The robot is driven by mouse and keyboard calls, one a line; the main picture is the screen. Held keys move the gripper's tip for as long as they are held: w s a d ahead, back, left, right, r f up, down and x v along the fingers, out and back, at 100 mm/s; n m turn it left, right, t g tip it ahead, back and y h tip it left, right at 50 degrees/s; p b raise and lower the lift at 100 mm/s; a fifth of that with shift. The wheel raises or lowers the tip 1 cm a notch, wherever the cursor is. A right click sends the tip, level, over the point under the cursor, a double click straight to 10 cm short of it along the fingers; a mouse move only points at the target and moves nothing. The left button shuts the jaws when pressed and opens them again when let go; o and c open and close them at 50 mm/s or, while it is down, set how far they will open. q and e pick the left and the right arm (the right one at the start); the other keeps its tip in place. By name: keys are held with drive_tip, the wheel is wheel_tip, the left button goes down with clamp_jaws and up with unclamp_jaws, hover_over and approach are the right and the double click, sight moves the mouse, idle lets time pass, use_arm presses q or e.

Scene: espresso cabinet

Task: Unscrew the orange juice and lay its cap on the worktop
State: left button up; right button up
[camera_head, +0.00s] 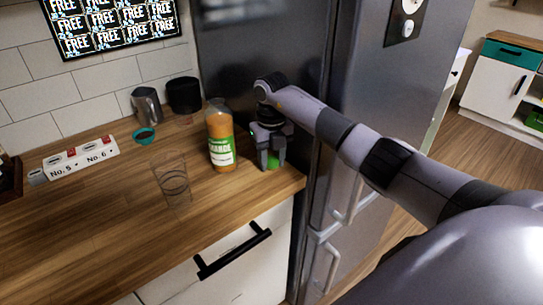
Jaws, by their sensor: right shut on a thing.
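The orange juice bottle (221,140) stands upright on the wooden worktop (110,215), near its right end. It has a green and white label, and no cap can be made out on its top. My right gripper (272,164) points down just right of the bottle, low over the worktop. It is shut on a small green thing, which looks like the cap (272,159) and is mostly hidden by the fingers. I cannot tell whether the cap touches the worktop. My left gripper is not in view.
A clear glass (174,180) stands left of the bottle. Behind are a teal bowl (144,135), a metal jug (147,106) and a black container (184,95). A white numbered block (80,160) lies left. The tall dark fridge (355,120) bounds the right. The front left worktop is clear.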

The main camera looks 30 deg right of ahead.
sight(271, 159)
drive_tip(key=shift+f, duration=0.15)
drive_tip(key=o, duration=1.2)
drive_tip(key=shift+c, duration=0.2)
drive_tip(key=shift+r, duration=0.4)
wheel_tip(271, 159, up, 12)
drive_tip(key=b, duration=0.1)
drive_tip(key=shift+f+b, duration=0.2)
drive_tip(key=shift+b, duration=0.2)
